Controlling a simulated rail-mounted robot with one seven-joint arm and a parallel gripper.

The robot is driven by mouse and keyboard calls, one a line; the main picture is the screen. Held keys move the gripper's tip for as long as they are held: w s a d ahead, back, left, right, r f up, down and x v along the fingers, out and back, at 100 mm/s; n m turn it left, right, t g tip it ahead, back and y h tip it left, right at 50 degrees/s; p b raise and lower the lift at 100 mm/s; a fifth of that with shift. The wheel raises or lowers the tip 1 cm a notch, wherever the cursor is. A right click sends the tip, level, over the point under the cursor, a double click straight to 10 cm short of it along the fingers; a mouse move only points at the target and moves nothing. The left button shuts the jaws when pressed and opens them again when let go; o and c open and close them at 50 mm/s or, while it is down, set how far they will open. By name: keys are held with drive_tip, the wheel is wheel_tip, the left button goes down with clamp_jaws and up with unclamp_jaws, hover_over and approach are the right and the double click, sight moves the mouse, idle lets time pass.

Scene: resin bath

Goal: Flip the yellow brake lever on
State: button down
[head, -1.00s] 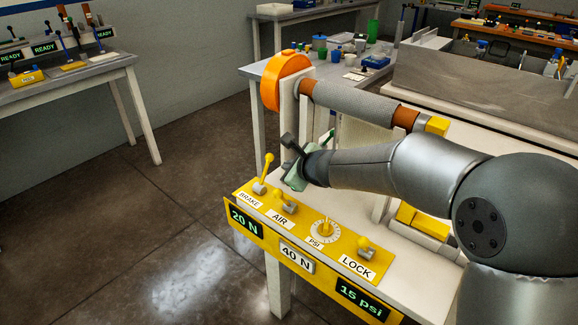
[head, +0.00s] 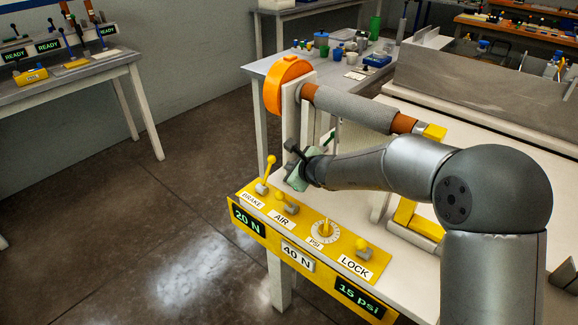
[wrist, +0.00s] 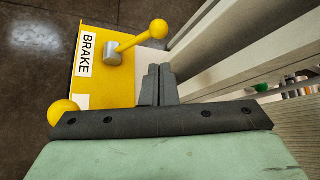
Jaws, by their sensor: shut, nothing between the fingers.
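The yellow brake lever (head: 267,173) stands on a grey pivot at the far left end of the yellow control panel (head: 312,243), above the BRAKE label. In the head view it leans up and slightly right. In the wrist view the lever (wrist: 141,36) shows with its ball knob toward the upper right. My gripper (head: 289,160) is just to the right of the lever and apart from it. Its two fingers (wrist: 158,85) are shut together and empty, with the lever ahead of them and slightly left in the wrist view.
The AIR lever (head: 286,203), PSI dial (head: 326,229) and LOCK lever (head: 361,247) sit along the same panel. White upright posts (head: 298,115) carry an orange wheel (head: 287,86) and a grey roller (head: 352,108) behind the gripper. Open floor lies left of the panel.

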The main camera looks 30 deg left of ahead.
sight(268, 173)
drive_tip(key=p+x, duration=0.1)
drive_tip(key=x, duration=0.7)
